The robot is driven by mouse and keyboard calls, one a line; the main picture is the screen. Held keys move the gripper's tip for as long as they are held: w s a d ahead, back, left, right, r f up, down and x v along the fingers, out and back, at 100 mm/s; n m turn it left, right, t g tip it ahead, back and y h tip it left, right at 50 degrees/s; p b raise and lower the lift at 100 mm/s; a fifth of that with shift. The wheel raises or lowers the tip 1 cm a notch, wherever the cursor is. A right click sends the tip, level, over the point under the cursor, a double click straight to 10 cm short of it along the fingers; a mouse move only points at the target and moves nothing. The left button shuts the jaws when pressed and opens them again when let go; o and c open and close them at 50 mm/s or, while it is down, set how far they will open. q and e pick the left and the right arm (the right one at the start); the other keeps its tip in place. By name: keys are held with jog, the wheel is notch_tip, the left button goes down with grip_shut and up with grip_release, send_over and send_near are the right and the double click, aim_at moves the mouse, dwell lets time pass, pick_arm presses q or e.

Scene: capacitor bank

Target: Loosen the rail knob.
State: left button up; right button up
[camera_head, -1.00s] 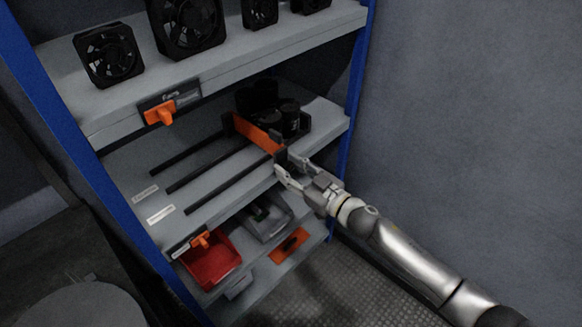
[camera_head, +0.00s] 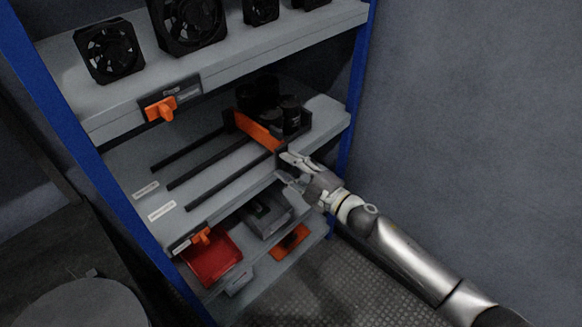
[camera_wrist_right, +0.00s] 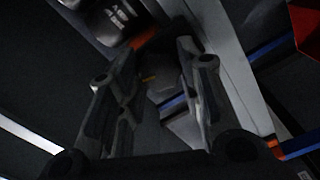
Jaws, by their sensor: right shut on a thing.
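An orange bar (camera_head: 257,132) lies across the black rails (camera_head: 208,162) on the middle shelf, in front of black capacitors (camera_head: 290,113). My right gripper (camera_head: 286,165) is at the bar's near right end, at the shelf's front edge. In the right wrist view its two fingers (camera_wrist_right: 155,95) stand on either side of a dark, faceted rail knob (camera_wrist_right: 163,82), and they are shut on it. The knob is mostly hidden by the fingers in the head view. My left gripper is not in view.
Fans (camera_head: 110,50) stand on the upper shelf (camera_head: 225,55), which has an orange latch (camera_head: 160,109). A red bin (camera_head: 212,260) and a grey bin (camera_head: 265,215) sit on the lower shelf. A blue post (camera_head: 352,130) and a grey wall are close on the right.

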jog(key=n+b, duration=0.1)
jog(key=n, duration=0.5)
jog(key=shift+f, duration=0.2)
jog(key=shift+n, duration=0.3)
jog(key=o, duration=1)
jog(key=shift+s+d, duration=0.1)
jog(key=v, duration=1.1)
jog(key=shift+s+d+r, duration=0.1)
jog(key=shift+s+d, duration=0.15)
jog(key=shift+s, duration=0.05)
